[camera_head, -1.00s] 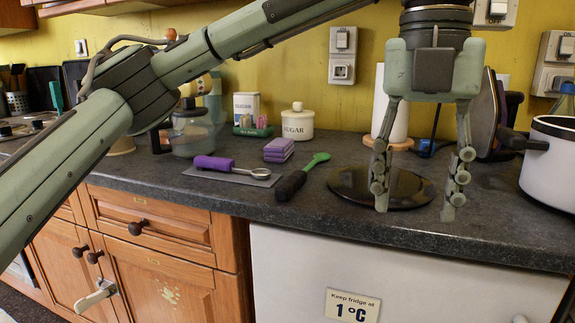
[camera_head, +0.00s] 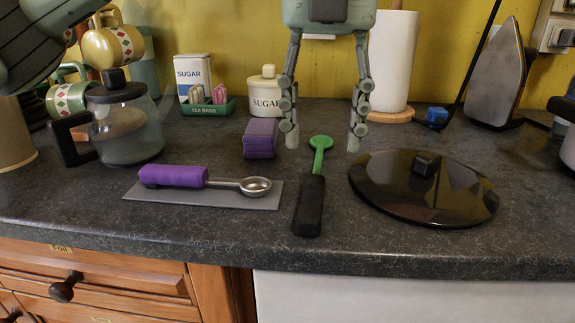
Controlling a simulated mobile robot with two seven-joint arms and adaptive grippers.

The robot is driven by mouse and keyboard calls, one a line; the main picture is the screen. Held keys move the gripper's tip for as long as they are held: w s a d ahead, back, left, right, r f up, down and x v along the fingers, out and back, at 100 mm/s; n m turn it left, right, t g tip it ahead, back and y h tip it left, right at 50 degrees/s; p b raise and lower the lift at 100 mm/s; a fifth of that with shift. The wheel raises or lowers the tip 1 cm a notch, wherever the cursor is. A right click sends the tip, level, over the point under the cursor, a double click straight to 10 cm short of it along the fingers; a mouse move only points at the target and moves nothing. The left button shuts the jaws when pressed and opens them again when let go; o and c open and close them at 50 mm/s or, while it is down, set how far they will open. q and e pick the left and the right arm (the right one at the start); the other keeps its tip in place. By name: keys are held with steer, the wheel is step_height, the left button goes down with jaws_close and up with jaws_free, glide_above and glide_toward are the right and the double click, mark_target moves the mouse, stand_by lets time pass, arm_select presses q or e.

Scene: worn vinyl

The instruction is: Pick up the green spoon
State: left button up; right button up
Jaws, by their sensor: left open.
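The green spoon (camera_head: 319,157) lies on the dark worktop near the middle, its green bowl end pointing to the back and its thick black handle (camera_head: 309,205) to the front. My left gripper (camera_head: 321,146) is open and empty, pointing down. Its two fingers show on either side of the spoon's green end in the picture, wide apart. I cannot tell how high the fingertips are above the worktop. My right gripper is not in view.
A purple-handled scoop (camera_head: 175,176) lies on a grey mat (camera_head: 225,198) at left. Purple sponges (camera_head: 260,138) sit left of the gripper. A black glass lid (camera_head: 425,200) lies at right. A glass coffee pot (camera_head: 130,135), iron (camera_head: 499,75) and paper roll (camera_head: 391,60) stand farther out.

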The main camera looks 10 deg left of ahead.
mark_target(314, 185)
arm_select(q)
steer(key=shift+w+a, duration=0.2)
steer(key=shift+w+a+f, duration=0.1)
steer(key=shift+f, duration=1.65)
steer(key=f, duration=0.4)
steer(key=shift+w+f, duration=0.1)
steer(key=shift+w, duration=0.2)
steer(key=shift+c, duration=0.8)
steer(key=c, duration=0.7)
jaws_close()
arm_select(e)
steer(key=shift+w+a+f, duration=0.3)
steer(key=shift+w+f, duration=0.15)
